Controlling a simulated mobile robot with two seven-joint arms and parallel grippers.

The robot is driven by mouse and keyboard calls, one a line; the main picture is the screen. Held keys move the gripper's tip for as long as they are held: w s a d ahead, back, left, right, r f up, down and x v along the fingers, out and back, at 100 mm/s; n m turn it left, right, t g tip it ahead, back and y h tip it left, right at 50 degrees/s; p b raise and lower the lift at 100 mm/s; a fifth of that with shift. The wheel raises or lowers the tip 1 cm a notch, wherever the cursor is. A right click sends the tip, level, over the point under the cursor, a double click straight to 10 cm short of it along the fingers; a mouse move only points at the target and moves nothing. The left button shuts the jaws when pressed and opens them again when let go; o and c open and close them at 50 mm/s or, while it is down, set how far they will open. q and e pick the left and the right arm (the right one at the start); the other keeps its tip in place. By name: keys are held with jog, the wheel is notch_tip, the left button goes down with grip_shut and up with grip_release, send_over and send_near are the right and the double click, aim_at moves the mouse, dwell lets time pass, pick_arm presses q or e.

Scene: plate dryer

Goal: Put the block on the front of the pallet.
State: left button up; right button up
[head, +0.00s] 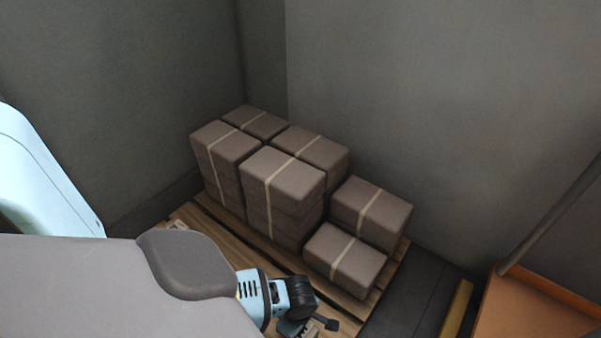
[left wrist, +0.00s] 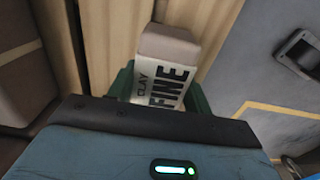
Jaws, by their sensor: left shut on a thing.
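The block (left wrist: 168,45) is pale grey-brown with a white "CLAY FINE" label. It shows in the left wrist view between green pads of my left gripper (left wrist: 160,88), which is shut on it. Wooden slats of the pallet (left wrist: 102,30) lie behind it; I cannot tell whether the block touches them. In the head view, my left gripper (head: 308,325) is low at the bottom edge, over the near side of the pallet (head: 278,258). The block is not clearly visible there. My right gripper is not in view.
Tall stacks of strapped brown blocks (head: 290,178) stand on the pallet, with lower ones (head: 345,260) at its right. Walls stand behind. An orange platform (head: 535,305) with a pole is at right. Bare slats run along the pallet's near side.

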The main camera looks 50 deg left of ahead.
pick_arm(q)
jog(key=shift+f+b, duration=0.9)
jog(key=shift+f, duration=0.95)
jog(key=shift+w, duration=0.1)
jog(key=shift+r, duration=0.1)
jog(key=shift+f, duration=0.2)
jog(key=o, duration=1.4)
jog(key=shift+o, duration=0.2)
